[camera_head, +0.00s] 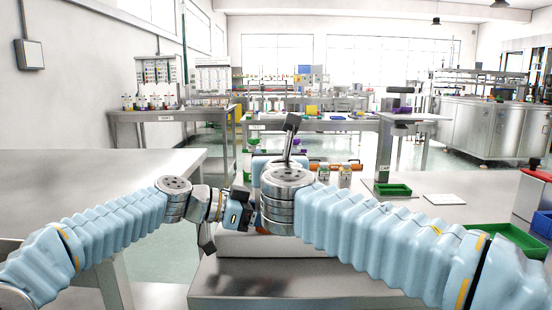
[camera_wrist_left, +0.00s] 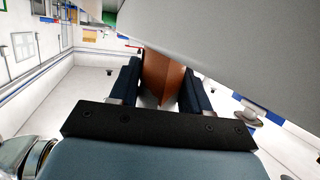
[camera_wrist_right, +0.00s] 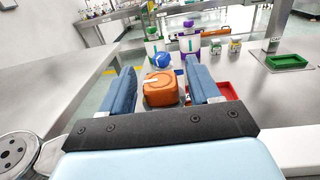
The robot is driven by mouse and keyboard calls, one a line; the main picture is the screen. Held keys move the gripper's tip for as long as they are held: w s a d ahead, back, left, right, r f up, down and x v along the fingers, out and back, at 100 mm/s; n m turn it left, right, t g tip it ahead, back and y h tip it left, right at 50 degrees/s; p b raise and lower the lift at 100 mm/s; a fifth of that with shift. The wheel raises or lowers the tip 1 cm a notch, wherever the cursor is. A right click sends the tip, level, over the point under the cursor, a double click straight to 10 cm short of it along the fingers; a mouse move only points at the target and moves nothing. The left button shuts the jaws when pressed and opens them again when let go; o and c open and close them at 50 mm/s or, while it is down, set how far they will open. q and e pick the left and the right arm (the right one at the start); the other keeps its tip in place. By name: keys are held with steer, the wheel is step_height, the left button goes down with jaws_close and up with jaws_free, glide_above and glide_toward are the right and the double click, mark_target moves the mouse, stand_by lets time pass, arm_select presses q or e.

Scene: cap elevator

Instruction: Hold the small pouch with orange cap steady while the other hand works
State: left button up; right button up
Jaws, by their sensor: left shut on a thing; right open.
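An orange cap (camera_wrist_right: 160,88) with a pale mark on top shows in the right wrist view; the body under it is mostly hidden. My right gripper (camera_wrist_right: 162,86) is open, its two blue fingers on either side of the cap with gaps. In the left wrist view my left gripper (camera_wrist_left: 160,82) is shut on an orange-brown thing (camera_wrist_left: 158,75). A large grey surface hides its upper part, so I cannot tell whether it is the same capped pouch. In the head view my left gripper (camera_head: 238,205) is close to my right wrist, which hides the contact area.
Beyond the orange cap are a blue cap (camera_wrist_right: 163,60), a white container with a purple cap (camera_wrist_right: 190,38), and small bottles (camera_wrist_right: 234,46). A red tray (camera_wrist_right: 228,90) lies at right. A green tray (camera_head: 393,190) stands on the steel table. The left table (camera_head: 90,185) is bare.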

steer(key=s, duration=1.2)
steer(key=shift+d, duration=0.4)
arm_select(q)
steer(key=o, duration=0.9)
